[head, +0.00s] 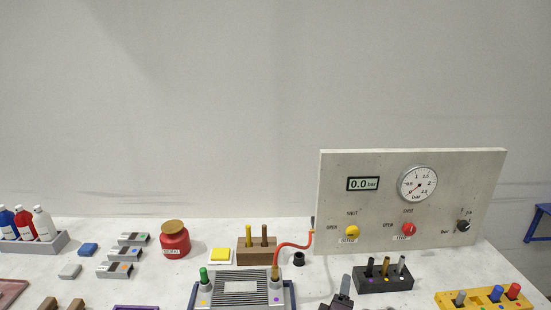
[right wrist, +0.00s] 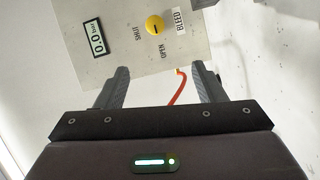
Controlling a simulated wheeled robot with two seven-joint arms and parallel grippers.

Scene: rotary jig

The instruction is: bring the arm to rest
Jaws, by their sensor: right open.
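My right gripper (head: 342,292) shows at the bottom edge of the head view, in front of the grey panel (head: 370,220). In the right wrist view my right gripper (right wrist: 163,86) has its fingers wide apart with nothing held between them. The panel (right wrist: 125,60) lies beyond the fingers, with its yellow knob (right wrist: 154,25) and a display (right wrist: 97,39) reading 0.0 bar. The rest of the right arm is hidden below the head view. My left gripper is not in view.
A plate fixture (head: 240,287) with a red hose (head: 293,246) stands left of the gripper. A dark block (head: 384,282) with several pegs stands to its right, and a yellow tray (head: 450,299) further right. A red jar (head: 175,243) and bottles stand at left.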

